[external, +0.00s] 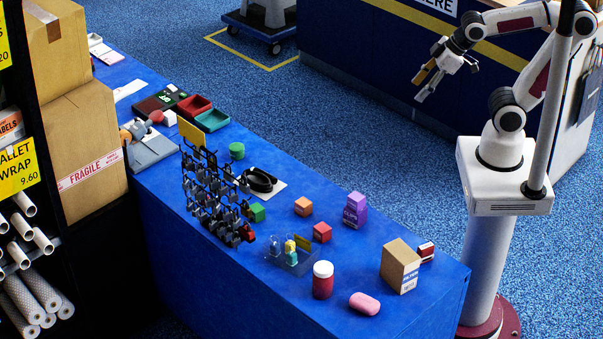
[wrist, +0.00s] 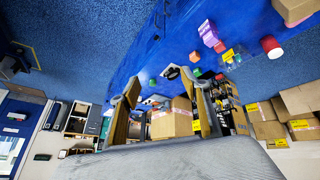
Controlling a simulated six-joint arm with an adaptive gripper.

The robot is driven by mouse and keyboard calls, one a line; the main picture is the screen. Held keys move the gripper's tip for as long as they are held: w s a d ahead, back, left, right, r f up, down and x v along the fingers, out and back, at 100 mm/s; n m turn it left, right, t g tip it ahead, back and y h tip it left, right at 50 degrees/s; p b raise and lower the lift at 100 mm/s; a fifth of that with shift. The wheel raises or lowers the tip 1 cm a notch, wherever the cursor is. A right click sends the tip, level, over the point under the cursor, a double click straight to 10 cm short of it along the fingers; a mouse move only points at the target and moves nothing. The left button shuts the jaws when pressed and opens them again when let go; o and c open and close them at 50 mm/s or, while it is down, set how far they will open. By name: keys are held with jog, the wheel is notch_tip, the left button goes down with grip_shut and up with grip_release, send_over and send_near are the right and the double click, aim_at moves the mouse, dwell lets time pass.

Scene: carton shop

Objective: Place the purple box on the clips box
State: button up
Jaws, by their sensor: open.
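The purple box (external: 357,200) is a small lighter purple block towards the right part of the blue counter. It appears to rest on top of a darker purple box with a printed label (external: 354,217), likely the clips box; the print is too small to read. In the wrist view the purple box (wrist: 206,28) shows at the top, against the labelled box. My gripper (external: 419,90) is open and empty, raised beyond the counter at upper right, well apart from both boxes. Its spread fingers also show in the wrist view (wrist: 161,86).
On the counter (external: 240,295), a red block (external: 322,232), an orange block (external: 303,206) and a clear tray (external: 290,262) lie left of the boxes. A red jar (external: 323,280), a pink oval (external: 364,304) and a cardboard carton (external: 401,266) stand nearer. A dark rack (external: 213,195) rises further left.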

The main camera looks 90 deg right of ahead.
jog(key=s+a+y, duration=0.1)
jog(key=s+a, duration=0.2)
jog(key=s, duration=0.2)
jog(key=shift+a+r, duration=0.15)
jog(key=shift+a, duration=0.2)
